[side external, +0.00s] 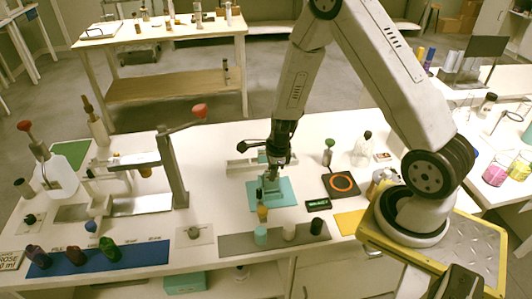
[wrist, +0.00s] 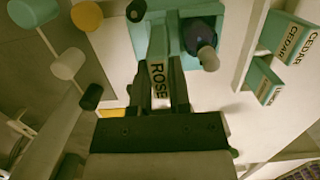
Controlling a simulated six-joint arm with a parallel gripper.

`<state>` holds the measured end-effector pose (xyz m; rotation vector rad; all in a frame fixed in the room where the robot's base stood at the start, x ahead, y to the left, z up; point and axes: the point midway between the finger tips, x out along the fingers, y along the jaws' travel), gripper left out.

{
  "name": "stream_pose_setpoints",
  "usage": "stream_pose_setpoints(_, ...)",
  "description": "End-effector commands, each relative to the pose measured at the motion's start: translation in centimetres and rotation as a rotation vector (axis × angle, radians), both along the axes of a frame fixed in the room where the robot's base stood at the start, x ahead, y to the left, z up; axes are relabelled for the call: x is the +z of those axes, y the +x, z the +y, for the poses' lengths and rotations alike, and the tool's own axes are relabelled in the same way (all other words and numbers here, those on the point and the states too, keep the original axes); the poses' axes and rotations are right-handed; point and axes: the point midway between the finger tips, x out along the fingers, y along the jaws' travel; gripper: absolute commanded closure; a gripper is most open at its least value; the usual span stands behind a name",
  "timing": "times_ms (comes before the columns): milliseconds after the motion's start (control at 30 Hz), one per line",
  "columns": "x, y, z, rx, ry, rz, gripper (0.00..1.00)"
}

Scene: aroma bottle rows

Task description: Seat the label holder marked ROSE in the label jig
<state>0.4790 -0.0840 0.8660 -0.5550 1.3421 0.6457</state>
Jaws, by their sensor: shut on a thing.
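The label holder marked ROSE (wrist: 159,82) is pale with dark letters and stands between the two dark fingers of my gripper (wrist: 162,92) in the wrist view. My gripper is shut on it. The teal label jig (wrist: 148,38) lies just beyond the fingers, and the far end of the holder reaches to it. In the side view my gripper (side external: 272,172) points down over the jig (side external: 268,186), which stands on a teal mat (side external: 288,194). I cannot tell whether the holder touches the jig or sits in it; the fingers hide the contact.
A dark round knob (wrist: 201,36) and a grey cap (wrist: 208,58) stand close right of the fingers. A grey strip (side external: 240,243) with capped bottles lies in front. A black pad with an orange ring (side external: 341,184) is at right.

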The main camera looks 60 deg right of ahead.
Motion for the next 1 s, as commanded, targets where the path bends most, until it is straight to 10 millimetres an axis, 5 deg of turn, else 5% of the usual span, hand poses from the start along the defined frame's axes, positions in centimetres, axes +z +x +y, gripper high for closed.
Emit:
stream_pose_setpoints(600, -3.3, 0.0, 0.0, -0.001, 0.0, 0.002, 1.0)
stream_pose_setpoints(1000, -3.6, 0.0, 0.0, 0.0, -0.001, 0.001, 1.0)
